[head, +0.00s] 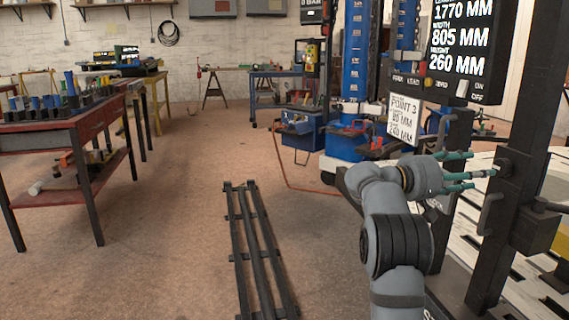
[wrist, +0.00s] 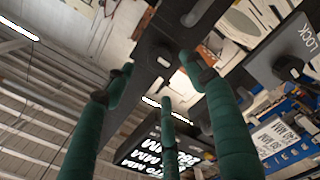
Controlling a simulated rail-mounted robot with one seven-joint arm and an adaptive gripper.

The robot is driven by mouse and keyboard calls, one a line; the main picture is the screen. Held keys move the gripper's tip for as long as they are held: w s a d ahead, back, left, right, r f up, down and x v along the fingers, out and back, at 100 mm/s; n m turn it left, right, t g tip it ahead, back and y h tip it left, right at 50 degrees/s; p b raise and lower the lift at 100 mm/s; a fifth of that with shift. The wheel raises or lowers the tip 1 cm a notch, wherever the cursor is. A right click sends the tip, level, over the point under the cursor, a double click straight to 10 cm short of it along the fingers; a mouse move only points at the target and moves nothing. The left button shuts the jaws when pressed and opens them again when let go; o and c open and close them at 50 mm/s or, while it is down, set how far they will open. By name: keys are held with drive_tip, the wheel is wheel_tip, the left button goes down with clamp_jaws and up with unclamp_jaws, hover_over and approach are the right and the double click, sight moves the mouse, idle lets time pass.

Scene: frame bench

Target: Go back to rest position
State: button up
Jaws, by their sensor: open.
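My gripper (head: 478,172) is at the right of the head view, at the end of my grey arm, with its teal fingers pointing right. The fingers are spread and open, with nothing held between them. The tips are close to a dark upright post (head: 483,240) that carries knobs and handles; I cannot tell whether they touch it. In the wrist view the open fingers of my gripper (wrist: 155,85) spread around a dark bar with a small pale-ended knob (wrist: 164,61), apparently without gripping it.
A display (head: 460,40) with measurements and a paper sign (head: 404,122) stand behind my gripper. A pale slatted surface (head: 525,290) lies at the right. A low dark rail frame (head: 258,250) lies on the floor. A red workbench (head: 60,122) is at left.

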sight(499, 166)
drive_tip(key=d, duration=0.6)
drive_tip(key=w+d, duration=0.1)
drive_tip(key=d, duration=0.1)
drive_tip(key=shift+d, duration=0.4)
drive_tip(key=shift+w+d+r+n+p, duration=0.15)
drive_tip(key=shift+r+n+p, duration=0.35)
drive_tip(key=shift+p, duration=0.55)
drive_tip(key=n+p, duration=0.2)
drive_tip(key=shift+a+n+p, duration=0.2)
drive_tip(key=shift+n+p, duration=0.1)
drive_tip(key=shift+p, duration=0.05)
drive_tip(key=n+p, duration=0.2)
drive_tip(key=shift+d+f+p, duration=0.1)
drive_tip(key=shift+p, duration=0.3)
drive_tip(key=n+p, duration=0.4)
drive_tip(key=p, duration=0.1)
drive_tip(key=n+p, duration=0.5)
drive_tip(key=p, duration=0.2)
drive_tip(key=n+p, duration=0.3)
drive_tip(key=p, duration=0.1)
drive_tip(key=shift+f+n+p, duration=0.1)
drive_tip(key=shift+n+p, duration=0.2)
drive_tip(key=shift+p, duration=0.05)
drive_tip(key=shift+s+a+f+b, duration=0.15)
drive_tip(key=shift+a+b, duration=0.1)
drive_tip(key=shift+a, duration=0.45)
drive_tip(key=shift+s+a+f+b, duration=0.1)
drive_tip(key=shift+a+f+b, duration=0.1)
drive_tip(key=shift+a, duration=0.45)
drive_tip(key=shift+r, duration=0.1)
